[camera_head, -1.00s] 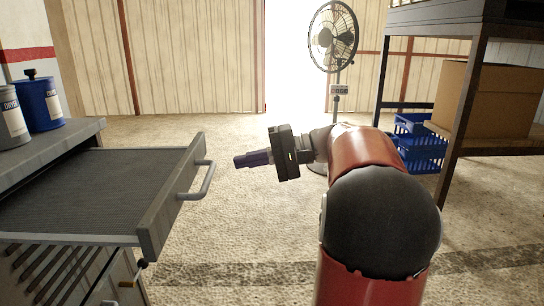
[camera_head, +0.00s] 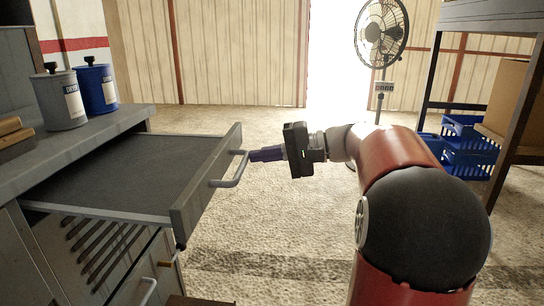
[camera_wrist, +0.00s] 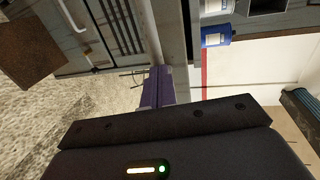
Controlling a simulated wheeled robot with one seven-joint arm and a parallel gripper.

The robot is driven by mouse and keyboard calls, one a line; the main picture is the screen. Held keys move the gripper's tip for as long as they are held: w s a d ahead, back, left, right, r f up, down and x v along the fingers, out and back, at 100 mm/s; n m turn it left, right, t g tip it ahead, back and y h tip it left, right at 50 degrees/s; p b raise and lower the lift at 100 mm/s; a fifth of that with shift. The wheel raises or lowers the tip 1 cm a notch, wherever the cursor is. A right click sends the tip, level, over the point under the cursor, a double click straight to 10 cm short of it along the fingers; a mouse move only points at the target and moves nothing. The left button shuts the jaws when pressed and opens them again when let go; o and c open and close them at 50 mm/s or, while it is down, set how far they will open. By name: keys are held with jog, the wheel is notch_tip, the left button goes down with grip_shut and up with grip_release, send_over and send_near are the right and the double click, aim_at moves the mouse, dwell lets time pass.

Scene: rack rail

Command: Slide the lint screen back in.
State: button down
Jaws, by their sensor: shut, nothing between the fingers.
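The lint screen (camera_head: 125,178) is a flat, dark mesh tray with a grey front panel. It stands pulled out of the grey cabinet at the left of the head view. A pale bar handle (camera_head: 232,180) is fixed to its front panel (camera_head: 205,185). My gripper (camera_head: 252,155) has purple fingers, shut and empty, pointing left at the handle's far end. The fingertips are at or very close to the handle; I cannot tell whether they touch. The wrist view shows the shut fingers (camera_wrist: 157,88) before the cabinet area.
Grey and blue canisters (camera_head: 95,88) stand on the cabinet top (camera_head: 75,150). Below the screen is a rack with several dark bars (camera_head: 105,250). A fan (camera_head: 382,35) stands behind, with blue crates (camera_head: 468,140) under a shelf at right. The floor between is open.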

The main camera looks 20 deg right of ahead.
aim_at(147, 155)
jog(key=r+x, duration=0.1)
jog(key=x, duration=0.7)
jog(key=r+x, duration=0.2)
jog(key=x, duration=0.7)
jog(key=a+r+b+x, duration=0.1)
jog(key=r+x, duration=0.1)
jog(key=x, duration=0.7)
jog(key=shift+w+r, duration=0.1)
jog(key=shift+w, duration=0.15)
jog(key=shift+w+a+r, duration=0.1)
jog(key=shift+w+a, duration=0.1)
jog(key=shift+a, duration=0.2)
